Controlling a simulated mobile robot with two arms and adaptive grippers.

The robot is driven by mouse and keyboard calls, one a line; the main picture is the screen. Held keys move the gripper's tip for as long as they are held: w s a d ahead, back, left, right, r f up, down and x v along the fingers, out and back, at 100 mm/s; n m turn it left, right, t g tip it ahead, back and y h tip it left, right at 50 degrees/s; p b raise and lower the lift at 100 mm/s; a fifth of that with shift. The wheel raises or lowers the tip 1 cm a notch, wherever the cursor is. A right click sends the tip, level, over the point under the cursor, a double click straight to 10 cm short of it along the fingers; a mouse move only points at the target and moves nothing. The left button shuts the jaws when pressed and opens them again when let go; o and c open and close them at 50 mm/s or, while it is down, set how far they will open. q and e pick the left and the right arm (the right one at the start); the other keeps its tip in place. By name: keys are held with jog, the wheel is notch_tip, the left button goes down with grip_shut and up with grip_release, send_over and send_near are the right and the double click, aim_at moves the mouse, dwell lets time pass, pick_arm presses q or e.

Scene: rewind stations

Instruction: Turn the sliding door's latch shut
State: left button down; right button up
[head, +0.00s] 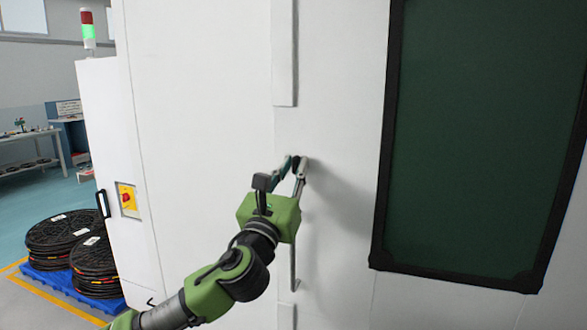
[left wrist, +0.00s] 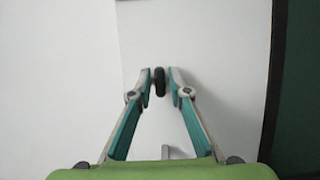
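The sliding door (head: 340,110) is a white panel with a dark green window, and its left edge meets a white wall panel. My left gripper (head: 294,163) is at the door near this edge in the head view, and hides the latch there. In the left wrist view, the latch (left wrist: 160,81) is a small dark upright piece between the fingertips of my left gripper (left wrist: 160,73). The fingers stand either side of it with a thin gap showing on each side. The gripper looks partly open, not clamped. My right gripper is not in view.
A thin vertical handle (head: 293,262) is on the door below my gripper. The framed window (head: 480,140) is to the right. At left are a cabinet with a red-and-yellow switch (head: 127,198), a signal light (head: 88,30) and black reels (head: 65,232) on a blue pallet.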

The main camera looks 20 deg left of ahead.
pick_arm(q)
jog(key=shift+n, duration=0.4)
jog(key=n+y+p, duration=0.1)
jog(key=n+y, duration=0.2)
jog(key=n, duration=0.2)
jog(key=shift+d, duration=0.1)
jog(key=n+g+y+p, duration=0.1)
jog(key=n, duration=0.2)
jog(key=n+y, duration=0.2)
jog(key=n, duration=0.1)
jog(key=shift+r+g+p, duration=0.1)
jog(key=shift+g+p, duration=0.3)
jog(key=n+g+p, duration=0.1)
jog(key=n+p, duration=0.1)
jog(key=n, duration=0.1)
jog(key=n+g+y+p, duration=0.1)
jog(key=n, duration=0.2)
jog(key=shift+r+n+p, duration=0.1)
jog(key=shift+n+p, duration=0.2)
jog(key=shift+p, duration=0.05)
jog(key=n+g+p, duration=0.1)
jog(key=n+p, duration=0.1)
jog(key=n, duration=0.1)
jog(key=shift+n+g+p, duration=0.4)
jog(key=shift+n+p, duration=0.1)
jog(key=shift+p, duration=0.05)
jog(key=c, duration=2.1)
grip_release()
jog(key=shift+c, duration=0.2)
